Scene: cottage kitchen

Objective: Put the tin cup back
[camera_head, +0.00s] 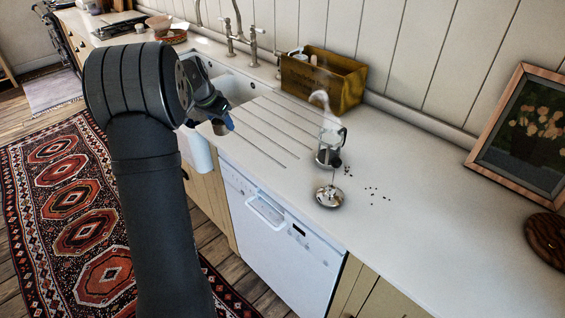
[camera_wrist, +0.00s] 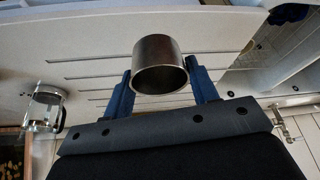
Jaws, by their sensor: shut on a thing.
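The tin cup (camera_wrist: 152,52) is a dark grey metal cylinder between my gripper's two blue fingers (camera_wrist: 163,90) in the wrist view. Its open mouth faces the camera. In the head view my gripper (camera_head: 222,122) is over the left end of the grooved draining area, close to the sink. A small part of the cup (camera_head: 219,128) shows below the fingers there. My gripper is shut on the cup. I cannot tell how far the cup is above the counter.
A French press (camera_head: 330,147) stands on the counter (camera_head: 420,215), with a shiny metal lid (camera_head: 328,196) and scattered dark beans (camera_head: 374,192) nearby. A wooden crate (camera_head: 322,80) stands against the wall. The sink (camera_head: 236,88) is behind my gripper.

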